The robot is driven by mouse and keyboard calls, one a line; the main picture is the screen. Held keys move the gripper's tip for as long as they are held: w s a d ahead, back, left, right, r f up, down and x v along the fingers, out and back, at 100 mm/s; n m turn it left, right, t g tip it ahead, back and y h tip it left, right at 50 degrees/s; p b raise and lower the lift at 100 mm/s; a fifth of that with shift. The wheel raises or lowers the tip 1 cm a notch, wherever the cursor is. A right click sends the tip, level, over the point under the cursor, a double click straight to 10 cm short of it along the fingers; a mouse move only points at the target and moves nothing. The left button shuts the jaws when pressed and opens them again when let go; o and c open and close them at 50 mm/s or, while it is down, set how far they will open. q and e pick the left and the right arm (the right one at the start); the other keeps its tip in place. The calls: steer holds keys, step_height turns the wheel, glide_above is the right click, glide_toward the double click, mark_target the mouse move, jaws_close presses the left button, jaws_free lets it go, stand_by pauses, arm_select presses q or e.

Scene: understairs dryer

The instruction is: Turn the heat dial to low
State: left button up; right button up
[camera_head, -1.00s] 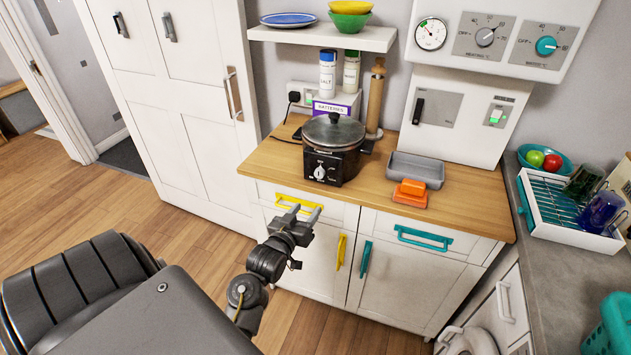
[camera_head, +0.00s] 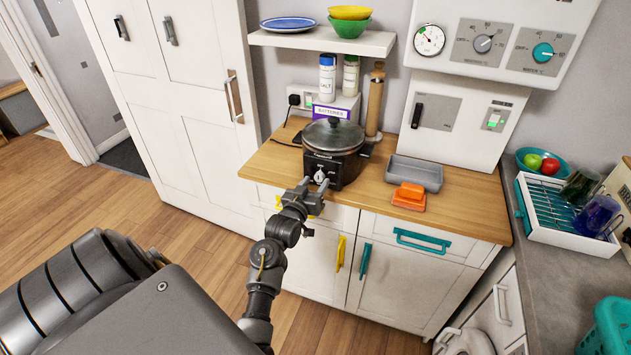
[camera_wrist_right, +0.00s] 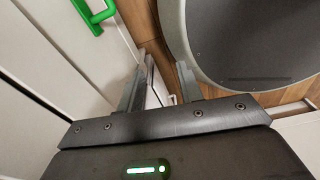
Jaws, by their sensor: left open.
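The black slow cooker (camera_head: 333,150) with a dark lid stands on the wooden counter. Its pale heat dial (camera_head: 319,177) is on the front face, low down. My left gripper (camera_head: 314,184) is open, its two fingertips at the front of the cooker, close to either side of the dial. I cannot tell whether they touch it. The dial's setting marks are too small to read. My right gripper (camera_wrist_right: 160,78) shows only in the right wrist view, with its fingers apart and nothing between them.
A shelf (camera_head: 322,41) with bowls hangs above. A white panel with other dials (camera_head: 543,52) is at upper right. Drawers lie below the left arm.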

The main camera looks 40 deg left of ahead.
arm_select(q)
steer(key=shift+w+a, duration=0.15)
steer(key=shift+w, duration=0.35)
steer(key=c, duration=1)
steer(key=shift+o, duration=0.2)
steer(key=shift+r+m, duration=0.1)
steer(key=shift+m, duration=0.2)
steer(key=m+p, duration=0.2)
steer(key=m, duration=0.3)
steer(key=shift+r, duration=0.1)
steer(key=m+p, duration=0.2)
steer(key=m, duration=0.3)
steer(key=shift+m+g, duration=0.3)
steer(key=shift+g, duration=0.1)
